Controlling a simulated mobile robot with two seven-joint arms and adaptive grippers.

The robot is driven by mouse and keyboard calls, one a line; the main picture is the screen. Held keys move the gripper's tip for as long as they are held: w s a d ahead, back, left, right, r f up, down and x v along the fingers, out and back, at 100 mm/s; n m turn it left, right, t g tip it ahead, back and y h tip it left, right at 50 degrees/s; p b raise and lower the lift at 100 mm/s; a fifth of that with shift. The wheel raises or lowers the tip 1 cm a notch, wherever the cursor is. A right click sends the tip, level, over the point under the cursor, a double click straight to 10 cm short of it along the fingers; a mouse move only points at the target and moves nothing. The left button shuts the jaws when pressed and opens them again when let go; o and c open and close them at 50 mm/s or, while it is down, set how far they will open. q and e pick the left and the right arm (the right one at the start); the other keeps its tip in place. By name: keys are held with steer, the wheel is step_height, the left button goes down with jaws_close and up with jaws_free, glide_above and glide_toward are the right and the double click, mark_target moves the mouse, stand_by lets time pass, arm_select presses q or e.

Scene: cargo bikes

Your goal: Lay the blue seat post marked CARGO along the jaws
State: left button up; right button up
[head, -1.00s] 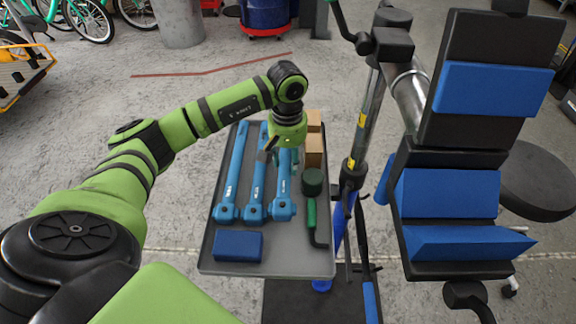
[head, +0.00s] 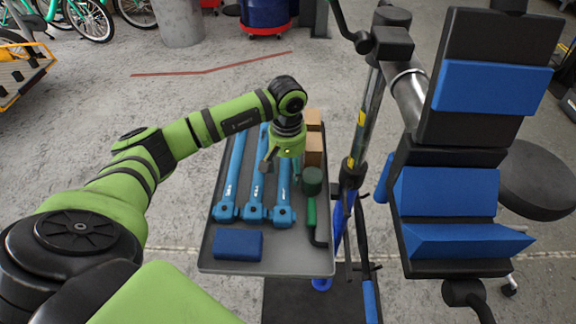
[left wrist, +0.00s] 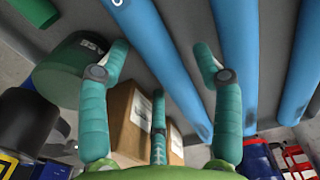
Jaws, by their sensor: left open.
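Three blue seat posts lie side by side on a grey tray (head: 215,258): a left one (head: 234,170), a middle one (head: 259,185) and a right one (head: 283,190). Each bears a small white word that I cannot read surely, so I cannot tell which says CARGO. My left gripper (head: 281,168) is open and empty above the right post, hiding its upper part. In the left wrist view the open fingers (left wrist: 158,75) spread around the line of one blue post (left wrist: 160,50). The black jaws (head: 465,130) with blue pads stand at the right. My right gripper is not in view.
Cardboard boxes (head: 314,150) and a dark green mallet (head: 312,182) lie on the tray's right side, close to the gripper. A blue block (head: 238,245) lies at its near end. The stand's metal pole (head: 362,120) rises between tray and jaws. A black stool (head: 540,180) is at right.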

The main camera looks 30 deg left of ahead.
mark_target(288, 168)
arm_select(q)
steer(key=shift+r, duration=0.3)
steer(key=shift+w+r, duration=0.1)
steer(key=shift+r, duration=0.3)
step_height(288, 168, up, 11)
steer(key=b, duration=0.1)
